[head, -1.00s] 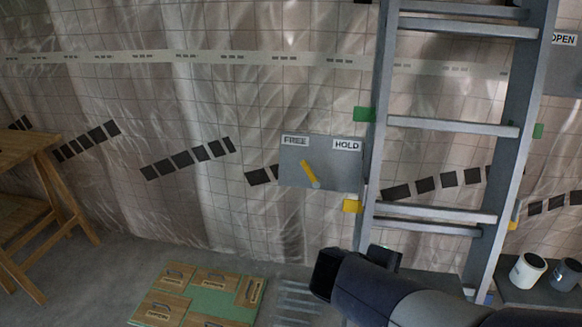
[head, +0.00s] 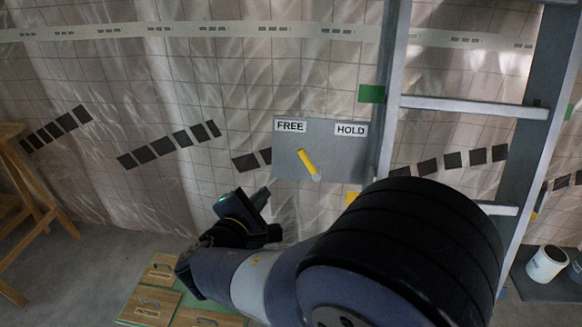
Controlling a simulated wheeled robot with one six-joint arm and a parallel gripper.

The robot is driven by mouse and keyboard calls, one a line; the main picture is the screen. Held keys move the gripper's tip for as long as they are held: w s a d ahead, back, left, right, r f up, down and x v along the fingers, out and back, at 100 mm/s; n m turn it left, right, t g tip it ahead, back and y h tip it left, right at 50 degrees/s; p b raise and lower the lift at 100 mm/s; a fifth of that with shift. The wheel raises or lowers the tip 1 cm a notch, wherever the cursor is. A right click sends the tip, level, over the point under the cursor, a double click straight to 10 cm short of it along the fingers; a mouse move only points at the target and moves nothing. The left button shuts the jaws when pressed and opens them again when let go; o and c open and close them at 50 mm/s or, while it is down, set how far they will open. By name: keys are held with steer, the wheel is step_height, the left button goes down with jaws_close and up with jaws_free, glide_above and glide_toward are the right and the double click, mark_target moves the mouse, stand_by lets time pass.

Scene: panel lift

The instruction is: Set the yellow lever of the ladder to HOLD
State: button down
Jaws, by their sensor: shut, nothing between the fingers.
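The yellow lever (head: 307,160) sits on a grey plate (head: 344,154) beside the ladder. Its pivot is at its lower right end and it tilts up and left, toward the FREE label (head: 291,126). The HOLD label (head: 351,130) is at the plate's upper right. The ladder (head: 388,120) stands right of the plate, and my arm covers its lower part. My gripper (head: 264,192) is shut and empty, below and left of the lever and apart from it in the picture.
Wooden panels with handles (head: 150,300) lie at the lower left, partly behind my arm. A wooden trestle (head: 12,180) stands at the left edge. A white pot (head: 546,263) stands at the lower right. The wall left of the plate is clear.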

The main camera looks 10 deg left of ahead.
mark_target(320, 177)
steer(key=w+d, duration=0.1)
steer(key=w, duration=0.2)
steer(key=w+d+p, duration=0.1)
steer(key=w+d, duration=0.1)
steer(key=w, duration=0.2)
steer(key=w+d+p, duration=0.1)
steer(key=w, duration=0.2)
steer(key=shift+w+d+r, duration=0.35)
steer(key=shift+d, duration=0.05)
